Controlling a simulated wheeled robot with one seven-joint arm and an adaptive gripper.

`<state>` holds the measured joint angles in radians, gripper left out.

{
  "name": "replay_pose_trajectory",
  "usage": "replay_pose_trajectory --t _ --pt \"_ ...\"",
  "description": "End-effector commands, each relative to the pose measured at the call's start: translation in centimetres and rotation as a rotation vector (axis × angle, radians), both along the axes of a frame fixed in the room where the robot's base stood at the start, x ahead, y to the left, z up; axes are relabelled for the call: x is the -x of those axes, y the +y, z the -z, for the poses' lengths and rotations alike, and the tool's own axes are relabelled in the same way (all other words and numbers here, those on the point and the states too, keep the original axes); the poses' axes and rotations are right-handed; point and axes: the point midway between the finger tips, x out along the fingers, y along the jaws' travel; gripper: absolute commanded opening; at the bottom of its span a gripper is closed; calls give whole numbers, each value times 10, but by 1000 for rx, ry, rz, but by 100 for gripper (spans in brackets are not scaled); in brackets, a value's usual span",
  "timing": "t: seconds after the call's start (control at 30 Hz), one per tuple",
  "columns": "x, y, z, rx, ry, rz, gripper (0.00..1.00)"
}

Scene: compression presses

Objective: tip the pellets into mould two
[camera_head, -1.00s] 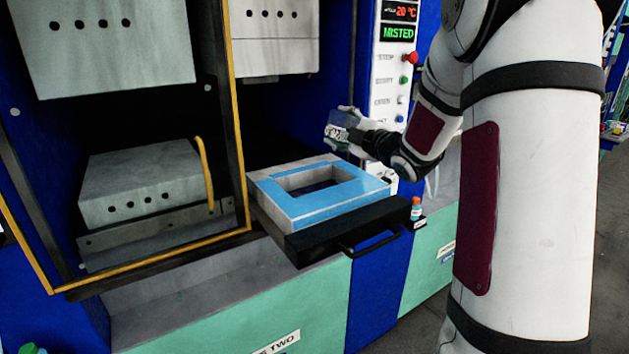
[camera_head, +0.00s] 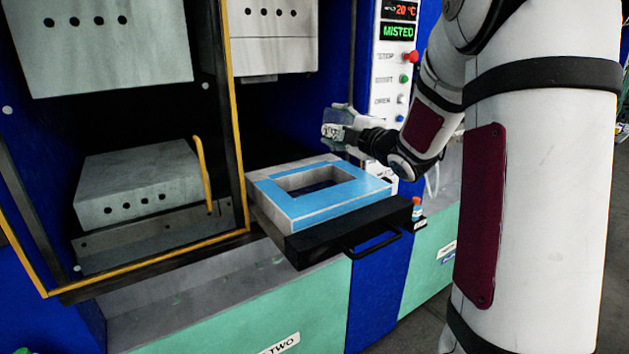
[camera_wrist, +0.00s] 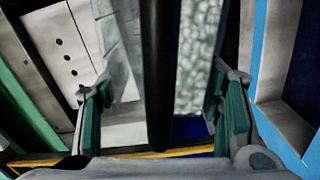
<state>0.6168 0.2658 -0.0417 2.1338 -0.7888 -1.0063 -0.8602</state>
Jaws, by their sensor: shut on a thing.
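The mould (camera_head: 350,193) is a pale block with a blue top face and a rectangular cavity. It sits on a black pulled-out tray (camera_head: 352,232) with a bar handle, above a label ending in "TWO" (camera_head: 280,344). My gripper (camera_head: 346,134) is shut on a small clear cup (camera_head: 335,130) and holds it in the air above the mould's back edge. In the wrist view the cup lies between my gripper's fingers (camera_wrist: 160,108), with grey-white pellets (camera_wrist: 198,62) showing in it. The cavity floor is mostly hidden; I cannot tell whether it holds pellets.
A control panel (camera_head: 395,75) reading "20 °C" and "MISTED" stands behind my gripper. A yellow-edged guard door (camera_head: 230,110) stands left of the mould, before a press block (camera_head: 138,180). A small orange-capped bottle (camera_head: 417,210) is right of the tray.

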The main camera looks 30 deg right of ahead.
Motion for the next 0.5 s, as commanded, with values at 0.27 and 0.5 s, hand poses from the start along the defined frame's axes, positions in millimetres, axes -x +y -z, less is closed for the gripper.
replay_pose_trajectory --t 0.27,0.5 --pt "0 3 -1 38 0 0 10" --pt "0 4 -2 70 0 0 10"
